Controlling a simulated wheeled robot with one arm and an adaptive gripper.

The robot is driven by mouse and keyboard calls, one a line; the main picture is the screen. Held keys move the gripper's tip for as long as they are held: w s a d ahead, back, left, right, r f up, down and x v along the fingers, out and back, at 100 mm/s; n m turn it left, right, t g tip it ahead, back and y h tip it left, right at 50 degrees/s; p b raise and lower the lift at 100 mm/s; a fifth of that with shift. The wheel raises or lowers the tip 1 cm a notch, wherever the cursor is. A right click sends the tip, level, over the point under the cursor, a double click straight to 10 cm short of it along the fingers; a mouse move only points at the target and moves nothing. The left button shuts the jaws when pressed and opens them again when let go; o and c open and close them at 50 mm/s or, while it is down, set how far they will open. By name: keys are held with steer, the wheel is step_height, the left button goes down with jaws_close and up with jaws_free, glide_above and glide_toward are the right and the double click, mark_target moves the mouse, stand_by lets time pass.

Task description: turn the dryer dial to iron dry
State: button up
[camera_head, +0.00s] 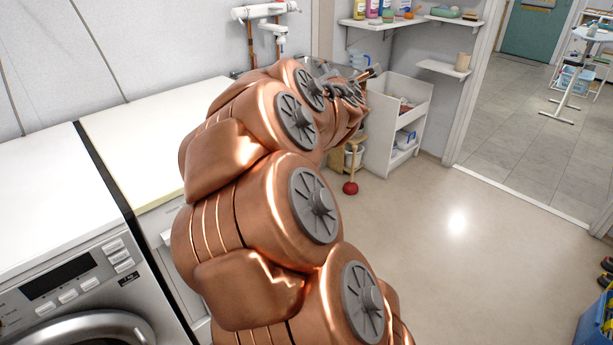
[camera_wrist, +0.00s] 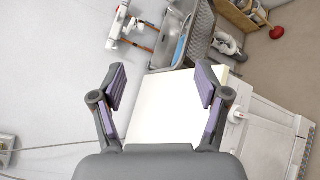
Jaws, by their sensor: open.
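My gripper (camera_wrist: 161,86) is open and empty in the wrist view, its two purple-padded fingers wide apart. Beyond the fingers lies the white top of an appliance (camera_wrist: 168,108), with its white front at the right. A small white rounded part (camera_wrist: 237,115) sticks out near the top edge of that front; I cannot tell whether it is a dial. In the head view my copper arm hides much of the second white-topped appliance (camera_head: 145,112), including most of its front. No dial or iron dry marking can be made out.
A silver-fronted machine (camera_head: 75,280) with a display, buttons and round door stands at the left. A white shelf unit (camera_head: 385,125) and red plunger (camera_head: 350,188) stand beyond the arm.

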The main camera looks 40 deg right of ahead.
step_height(320, 180, down, 28)
steer(key=w+n+t+y+b, duration=0.2)
steer(key=n+t+y+b, duration=0.4)
steer(key=n+y+b, duration=0.9)
steer(key=shift+w+d+r+n+h+b, duration=0.15)
steer(key=shift+w+n+h+b, duration=0.6)
steer(key=shift+w+n, duration=0.9)
steer(key=shift+w+d+r+n+h+b, duration=0.1)
steer(key=shift+w+n+h+b, duration=0.4)
steer(key=shift+w+n+h, duration=1.1)
steer(key=shift+w+m+y, duration=0.35)
steer(key=shift+w+y, duration=0.1)
steer(key=shift+y, duration=0.2)
steer(key=shift+c, duration=0.4)
steer(key=c, duration=1)
